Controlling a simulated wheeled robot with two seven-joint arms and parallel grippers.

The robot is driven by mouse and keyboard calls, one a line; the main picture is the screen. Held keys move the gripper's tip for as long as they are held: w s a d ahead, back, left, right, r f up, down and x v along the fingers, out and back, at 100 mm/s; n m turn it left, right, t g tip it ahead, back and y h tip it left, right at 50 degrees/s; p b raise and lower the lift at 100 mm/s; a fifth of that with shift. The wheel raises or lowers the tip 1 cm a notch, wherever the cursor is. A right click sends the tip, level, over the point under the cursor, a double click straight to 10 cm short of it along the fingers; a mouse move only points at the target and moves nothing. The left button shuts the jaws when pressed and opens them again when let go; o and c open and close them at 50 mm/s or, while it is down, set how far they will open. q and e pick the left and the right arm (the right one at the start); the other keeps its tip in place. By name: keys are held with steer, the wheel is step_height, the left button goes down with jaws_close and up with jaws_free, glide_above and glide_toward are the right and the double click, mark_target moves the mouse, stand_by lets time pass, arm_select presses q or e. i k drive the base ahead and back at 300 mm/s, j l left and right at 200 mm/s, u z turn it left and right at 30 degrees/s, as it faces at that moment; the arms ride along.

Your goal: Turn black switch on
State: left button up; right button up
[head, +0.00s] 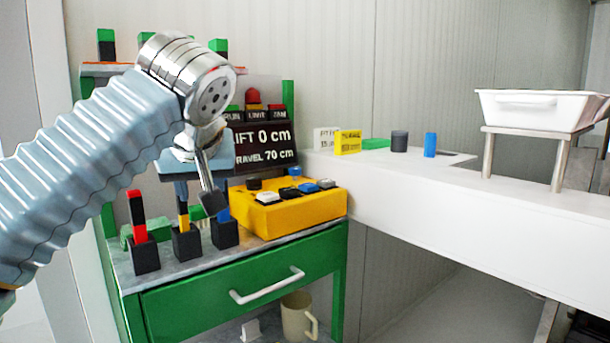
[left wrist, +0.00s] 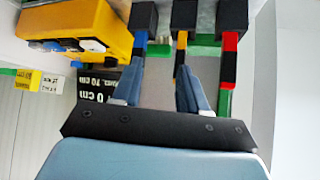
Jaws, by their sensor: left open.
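A yellow control box (head: 300,212) sits on the green cabinet's grey top. It carries a black knob (head: 254,184), a blue knob (head: 295,172) and a row of small white, blue and black switches (head: 289,192). Which black part is the task's switch, and its on or off state, I cannot tell. The box also shows upside down in the left wrist view (left wrist: 75,22). My left gripper (head: 211,192) is open and empty, left of the box, above the black stick holders. Its two fingers also show in the left wrist view (left wrist: 160,80). My right gripper is not in view.
Black holders with red (head: 136,207), yellow (head: 184,215) and blue (head: 222,214) sticks stand close below my left gripper. A display (head: 263,147) reading 0 cm and 70 cm stands behind the box. A white counter (head: 450,195) with a white tray (head: 540,107) lies right.

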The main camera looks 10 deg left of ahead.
mark_target(253, 184)
steer(key=i+l+u, duration=0.2)
steer(key=i+l, duration=0.6)
steer(key=i+l+u, duration=0.15)
steer(key=l+u, duration=0.35)
steer(key=j, duration=0.15)
